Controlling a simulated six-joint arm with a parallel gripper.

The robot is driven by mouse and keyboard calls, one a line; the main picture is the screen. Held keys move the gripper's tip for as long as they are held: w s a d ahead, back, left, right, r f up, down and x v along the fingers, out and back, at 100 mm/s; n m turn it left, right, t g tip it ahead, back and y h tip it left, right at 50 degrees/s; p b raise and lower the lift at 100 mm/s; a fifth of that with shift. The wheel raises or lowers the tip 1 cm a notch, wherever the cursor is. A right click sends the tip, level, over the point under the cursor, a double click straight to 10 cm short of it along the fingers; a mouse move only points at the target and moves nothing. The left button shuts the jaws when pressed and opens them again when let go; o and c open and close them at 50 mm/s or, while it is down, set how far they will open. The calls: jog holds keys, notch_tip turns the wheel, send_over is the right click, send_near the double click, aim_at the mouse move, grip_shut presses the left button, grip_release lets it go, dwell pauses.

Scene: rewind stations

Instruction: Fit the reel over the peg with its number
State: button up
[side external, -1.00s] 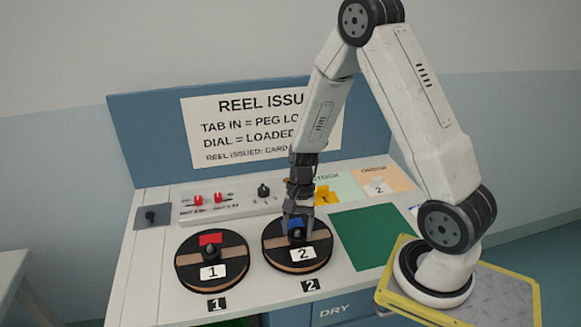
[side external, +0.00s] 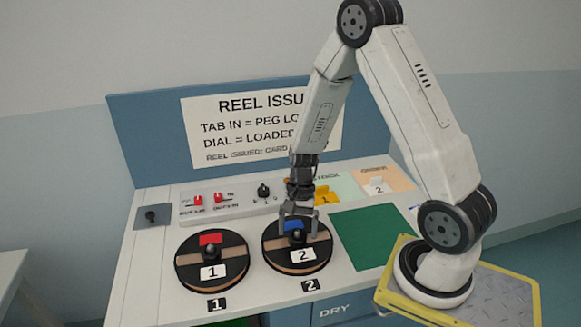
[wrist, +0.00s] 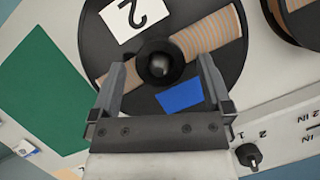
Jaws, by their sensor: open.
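The number 2 reel (side external: 320,255) is a black disc with a tan band, a white 2 label and a blue tab. It lies flat on the bench behind the black 2 tag (side external: 311,285). A dark rounded peg tip (wrist: 160,65) shows at its centre in the wrist view, with the hub around it. My gripper (side external: 298,233) is open over the reel's centre. In the wrist view its fingers stand on either side of the hub, apart from it. The number 1 reel (side external: 232,268), with a red tab, lies to the left behind the 1 tag (side external: 217,304).
Behind the reels is a switch panel (side external: 230,204) with two red switches and a black dial (side external: 263,191). To the right are a clear green mat (side external: 365,240), a yellow 1 card (side external: 325,196) and a white 2 card (side external: 378,187).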

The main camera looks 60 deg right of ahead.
jog(key=v, duration=1.2)
dwell(0.5)
jog(key=s+a+n+t+h, duration=0.4)
jog(key=a+n, duration=0.7)
jog(key=n, duration=0.2)
jog(key=shift+s+n, duration=0.15)
jog(key=shift+n, duration=0.15)
